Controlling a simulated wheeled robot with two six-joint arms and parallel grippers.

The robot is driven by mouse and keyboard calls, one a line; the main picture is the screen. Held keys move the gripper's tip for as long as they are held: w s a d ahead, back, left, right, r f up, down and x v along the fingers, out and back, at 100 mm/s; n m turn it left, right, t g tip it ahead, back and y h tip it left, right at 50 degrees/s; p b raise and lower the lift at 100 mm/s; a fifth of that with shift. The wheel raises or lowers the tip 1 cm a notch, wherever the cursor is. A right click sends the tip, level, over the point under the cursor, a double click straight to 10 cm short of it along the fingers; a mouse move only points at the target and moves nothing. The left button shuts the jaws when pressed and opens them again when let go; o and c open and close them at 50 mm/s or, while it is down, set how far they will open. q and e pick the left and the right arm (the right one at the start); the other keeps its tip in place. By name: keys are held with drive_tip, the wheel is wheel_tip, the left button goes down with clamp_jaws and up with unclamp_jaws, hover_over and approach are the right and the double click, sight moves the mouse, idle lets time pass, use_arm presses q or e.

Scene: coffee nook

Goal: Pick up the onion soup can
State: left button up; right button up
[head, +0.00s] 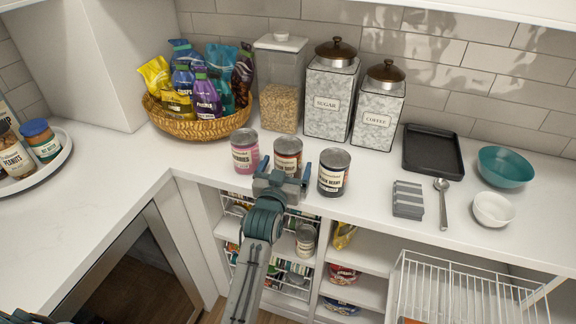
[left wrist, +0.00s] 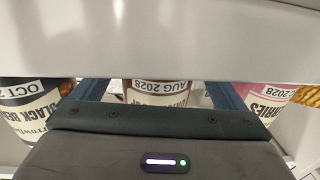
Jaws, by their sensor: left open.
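Three cans stand upright in a row near the front edge of the counter. The middle can (head: 288,152) has a brown and cream label whose name I cannot read, so I cannot confirm that it is the onion soup. My left gripper (head: 285,168) is open just in front of it and hides its lower part. In the left wrist view the middle can (left wrist: 158,92) shows between the two fingers, with a date label reading AUG 2028. I cannot tell how far the fingers reach around it. My right gripper is not in view.
A pink can (head: 245,152) stands close on the left and a black beans can (head: 333,172) close on the right. Behind are a clear cereal container (head: 280,90), a sugar canister (head: 330,100) and a snack basket (head: 205,127). Below are open shelves with another can (head: 305,241).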

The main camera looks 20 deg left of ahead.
use_arm(q)
drive_tip(key=shift+w+d+f+b, duration=0.15)
drive_tip(key=shift+w+b, duration=0.15)
drive_tip(key=shift+w, duration=0.3)
drive_tip(key=shift+w+a+f+b, duration=0.1)
drive_tip(key=shift+w+b, duration=0.15)
drive_tip(key=shift+w, duration=0.65)
drive_tip(key=shift+w+r, duration=0.1)
drive_tip(key=shift+r, duration=0.1)
drive_tip(key=c, duration=1.4)
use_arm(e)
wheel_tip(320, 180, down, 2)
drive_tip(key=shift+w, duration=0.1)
use_arm(q)
drive_tip(key=shift+o, duration=0.2)
drive_tip(key=shift+r, duration=0.1)
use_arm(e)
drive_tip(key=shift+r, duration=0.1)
